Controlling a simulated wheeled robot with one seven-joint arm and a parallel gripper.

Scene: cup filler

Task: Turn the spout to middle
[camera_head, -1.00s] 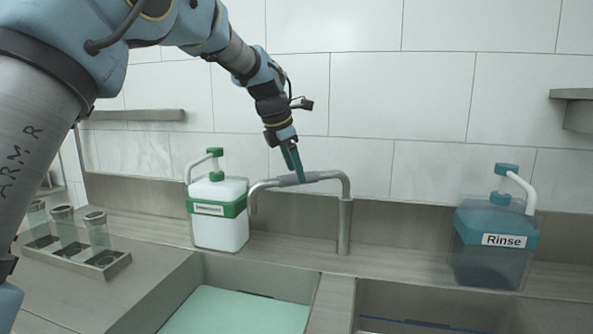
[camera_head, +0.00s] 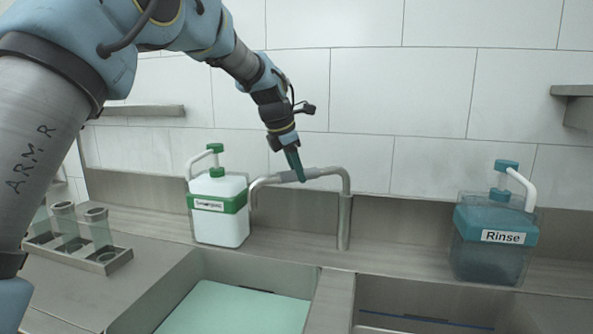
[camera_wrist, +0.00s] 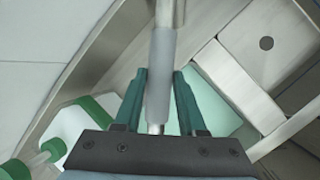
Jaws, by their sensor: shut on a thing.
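The metal spout (camera_head: 330,172) is a bent tube on an upright post (camera_head: 344,222) behind the divider between the two sinks. It points left, and its down-turned end (camera_head: 253,196) hangs toward the left sink side. A grey sleeve (camera_head: 288,177) is around its horizontal part. My gripper (camera_head: 299,177) reaches down from above and is shut on the sleeve. In the wrist view, the green fingers of my gripper (camera_wrist: 160,85) lie on both sides of the sleeve (camera_wrist: 161,62). The finger tips are partly hidden behind the spout in the head view.
A white bottle with green pump (camera_head: 219,222) stands left of the spout. A blue Rinse bottle (camera_head: 490,262) stands right. The left sink (camera_head: 240,310) has a turquoise floor; the right sink (camera_head: 440,300) lies beside it. A rack (camera_head: 115,262) holds glasses at left.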

